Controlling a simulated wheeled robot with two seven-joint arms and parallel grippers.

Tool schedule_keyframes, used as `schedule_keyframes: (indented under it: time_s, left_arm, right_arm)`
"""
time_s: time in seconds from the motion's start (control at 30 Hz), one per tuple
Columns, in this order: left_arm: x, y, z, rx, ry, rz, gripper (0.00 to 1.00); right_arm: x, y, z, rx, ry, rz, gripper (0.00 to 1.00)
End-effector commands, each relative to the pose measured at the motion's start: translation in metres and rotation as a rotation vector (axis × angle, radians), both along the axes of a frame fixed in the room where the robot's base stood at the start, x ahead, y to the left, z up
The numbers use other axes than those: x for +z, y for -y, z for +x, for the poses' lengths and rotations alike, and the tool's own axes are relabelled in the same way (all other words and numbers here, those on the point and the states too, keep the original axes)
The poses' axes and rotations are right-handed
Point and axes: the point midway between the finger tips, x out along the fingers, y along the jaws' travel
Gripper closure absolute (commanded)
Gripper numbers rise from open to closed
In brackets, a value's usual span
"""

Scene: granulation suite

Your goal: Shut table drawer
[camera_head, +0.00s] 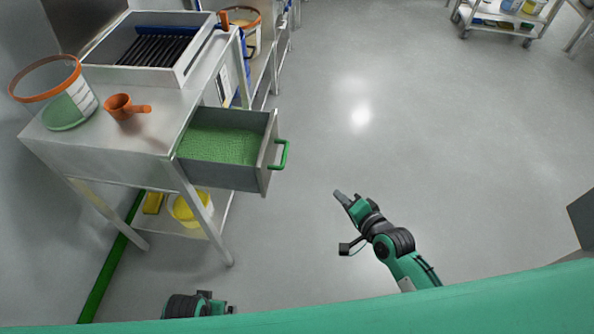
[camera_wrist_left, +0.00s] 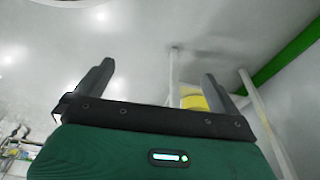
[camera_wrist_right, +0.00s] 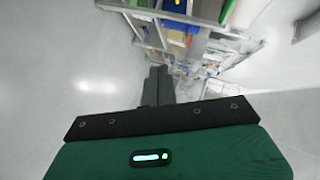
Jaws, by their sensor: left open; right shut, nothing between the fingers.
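The table drawer (camera_head: 265,150) is pulled out from the right side of the steel table (camera_head: 150,140). It holds green granules (camera_head: 220,145) and has a green handle (camera_head: 282,155) on its front. My right gripper (camera_head: 339,195) is shut and empty, right of and nearer than the handle, apart from it. It also shows in the right wrist view (camera_wrist_right: 158,85), fingers together. My left arm shows at the bottom of the head view, its fingers not clear there. In the left wrist view my left gripper (camera_wrist_left: 155,80) is open and empty, with table legs beyond it.
On the table stand a clear tub with an orange rim (camera_head: 70,105), an orange scoop (camera_head: 122,107) and a grey tray (camera_head: 150,50). A yellow bucket (camera_head: 188,208) stands on the lower shelf. A cart (camera_head: 500,22) is far right. The floor right of the drawer is clear.

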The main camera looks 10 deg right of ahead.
Motion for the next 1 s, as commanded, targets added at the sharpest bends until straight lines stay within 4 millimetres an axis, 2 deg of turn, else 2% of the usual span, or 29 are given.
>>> schedule_keyframes:
  time_s: [0.03, 0.13, 0.2, 0.3, 0.43, 0.57, 0.9, 1.0]
  left_arm:
    - [0.007, 0.000, 0.001, 0.002, 0.010, -0.003, 0.00]
    - [0.028, 0.001, 0.002, 0.003, 0.018, -0.006, 0.00]
    - [0.038, 0.000, 0.001, 0.004, 0.021, -0.007, 0.00]
    - [0.046, 0.000, 0.001, 0.004, 0.023, -0.008, 0.00]
    - [0.049, 0.000, 0.001, 0.004, 0.024, -0.008, 0.00]
    - [0.050, 0.000, 0.001, 0.004, 0.026, -0.009, 0.00]
    - [0.056, 0.000, 0.001, 0.005, 0.034, -0.009, 0.00]
    - [0.059, 0.000, 0.001, 0.005, 0.036, -0.010, 0.00]
  right_arm:
    - [0.018, -0.006, 0.000, 0.008, 0.030, 0.058, 1.00]
    - [0.054, -0.016, -0.004, 0.024, 0.064, 0.151, 1.00]
    - [0.071, -0.020, -0.007, 0.033, 0.078, 0.196, 1.00]
    - [0.084, -0.023, -0.009, 0.040, 0.088, 0.229, 1.00]
    - [0.087, -0.027, -0.003, 0.042, 0.090, 0.237, 1.00]
    - [0.085, -0.036, 0.012, 0.042, 0.090, 0.237, 1.00]
    - [0.075, -0.067, 0.068, 0.041, 0.090, 0.234, 1.00]
    - [0.072, -0.078, 0.080, 0.042, 0.088, 0.236, 1.00]
